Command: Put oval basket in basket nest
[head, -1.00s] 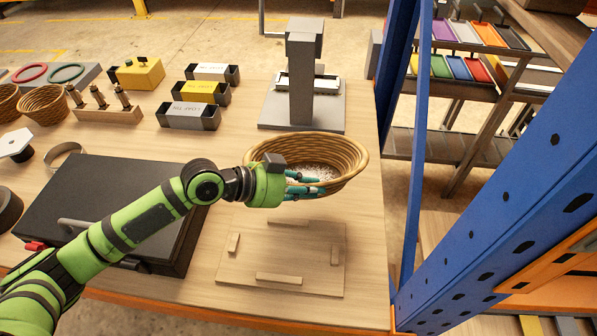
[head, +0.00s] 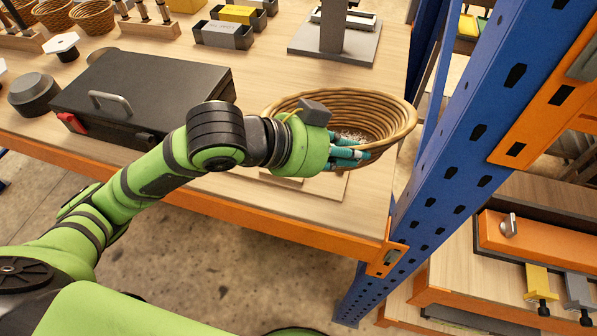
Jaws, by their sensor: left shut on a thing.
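The oval basket (head: 386,106) is woven, light brown, with small pale bits inside. It is in the right middle of the head view, held up above the table. My left gripper (head: 350,152) is shut on the near wall of the oval basket, with its teal fingers at the rim. The basket nest (head: 330,186) is a flat wooden board on the table below the basket. The basket and my gripper hide most of it, including most of its raised blocks. My right gripper is not in view.
A black case (head: 150,85) with a handle lies left of the nest. A grey stand (head: 335,40) is behind the basket. A blue post (head: 470,140) rises close to the basket's right. Smaller baskets (head: 93,17) stand at the back left.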

